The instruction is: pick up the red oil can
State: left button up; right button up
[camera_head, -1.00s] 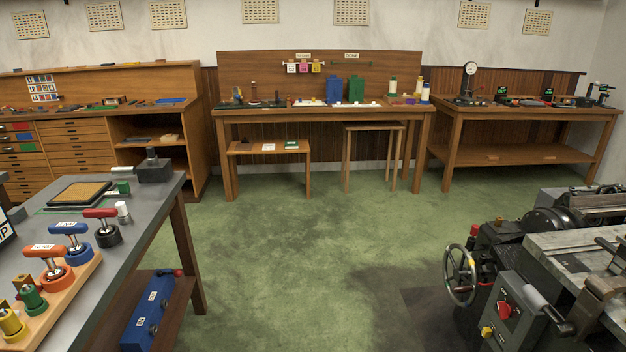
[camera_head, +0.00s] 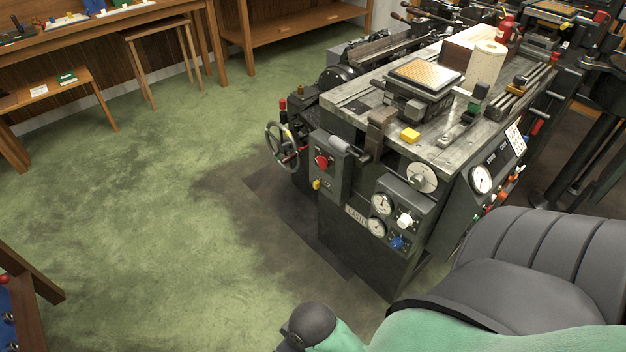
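A red can with a narrow top (camera_head: 505,29), which looks like the oil can, stands upright at the far right of the machine's worktop (camera_head: 348,96). It is behind a white paper roll (camera_head: 486,67), and its lower part is partly hidden. It is small in the view, so its details are unclear. Neither my left nor my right gripper is in view.
The dark casting machine with a handwheel (camera_head: 283,146), gauges and knobs stands between me and the red can. The green floor (camera_head: 150,220) to the left is clear.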

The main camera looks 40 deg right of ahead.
aim_at(506, 27)
jog(key=z, duration=2.2)
jog(key=i+l, duration=0.25)
jog(key=i, duration=0.2)
jog(key=i+l+z, duration=0.1)
jog(key=i+l, duration=0.15)
jog(key=i, duration=0.2)
jog(key=i+l, duration=0.2)
jog(key=i, duration=0.25)
jog(key=i+l+u, duration=0.1)
jog(key=l, duration=0.4)
jog(key=i+u, duration=0.05)
